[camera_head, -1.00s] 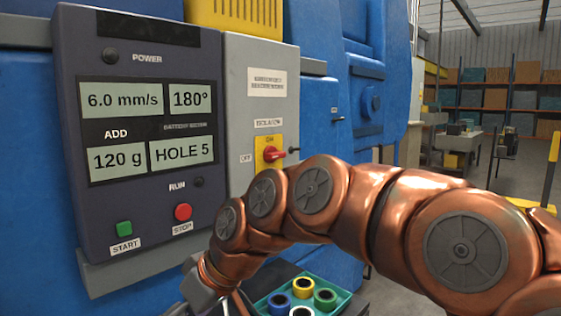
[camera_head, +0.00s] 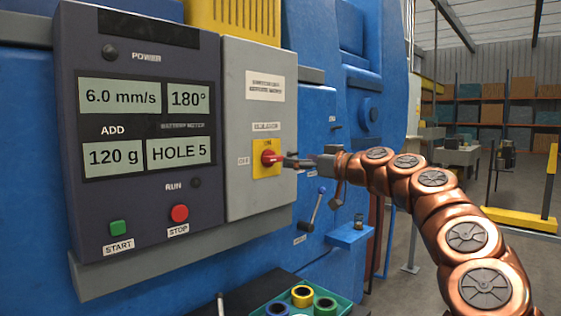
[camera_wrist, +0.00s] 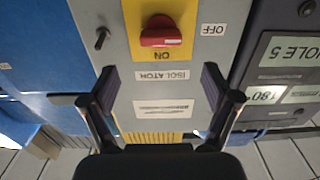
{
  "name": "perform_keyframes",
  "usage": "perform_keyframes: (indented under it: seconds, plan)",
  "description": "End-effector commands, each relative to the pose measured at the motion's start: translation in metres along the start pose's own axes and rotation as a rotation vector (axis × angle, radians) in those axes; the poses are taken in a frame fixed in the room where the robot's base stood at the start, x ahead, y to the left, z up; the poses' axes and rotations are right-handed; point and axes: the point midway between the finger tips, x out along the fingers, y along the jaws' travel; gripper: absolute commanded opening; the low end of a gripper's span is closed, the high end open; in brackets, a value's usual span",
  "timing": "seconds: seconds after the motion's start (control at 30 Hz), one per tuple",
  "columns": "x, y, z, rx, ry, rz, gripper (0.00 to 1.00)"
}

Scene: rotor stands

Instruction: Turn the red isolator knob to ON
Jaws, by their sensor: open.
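The red isolator knob (camera_head: 268,158) sits on a yellow plate (camera_head: 263,172) on the grey panel. In the wrist view, which is upside down, the knob (camera_wrist: 161,38) shows its bar lying crosswise, roughly level with the OFF label (camera_wrist: 213,29). The ON mark (camera_wrist: 162,56) is on the plate, off to the side of the bar. My gripper (camera_head: 299,163) is just right of the knob in the head view. In the wrist view its fingers (camera_wrist: 155,93) are spread apart and empty, with the knob beyond them and apart from them.
A dark control box (camera_head: 140,130) with displays, a green START button (camera_head: 119,228) and a red STOP button (camera_head: 179,213) is to the left. A small black toggle (camera_wrist: 101,38) is beside the plate. A tray (camera_head: 343,302) holds coloured rings.

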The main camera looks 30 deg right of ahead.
Motion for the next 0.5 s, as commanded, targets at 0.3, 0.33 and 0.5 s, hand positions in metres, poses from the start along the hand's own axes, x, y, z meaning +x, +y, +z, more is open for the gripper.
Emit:
perform_keyframes:
  seconds: [0.3,0.33,0.5]
  plan:
    - [0.042,-0.001,-0.002,0.0,-0.003,-0.003,0.88]
    - [0.046,-0.001,-0.003,0.0,-0.003,-0.003,0.88]
    - [0.064,-0.001,-0.001,0.001,-0.004,-0.002,0.88]
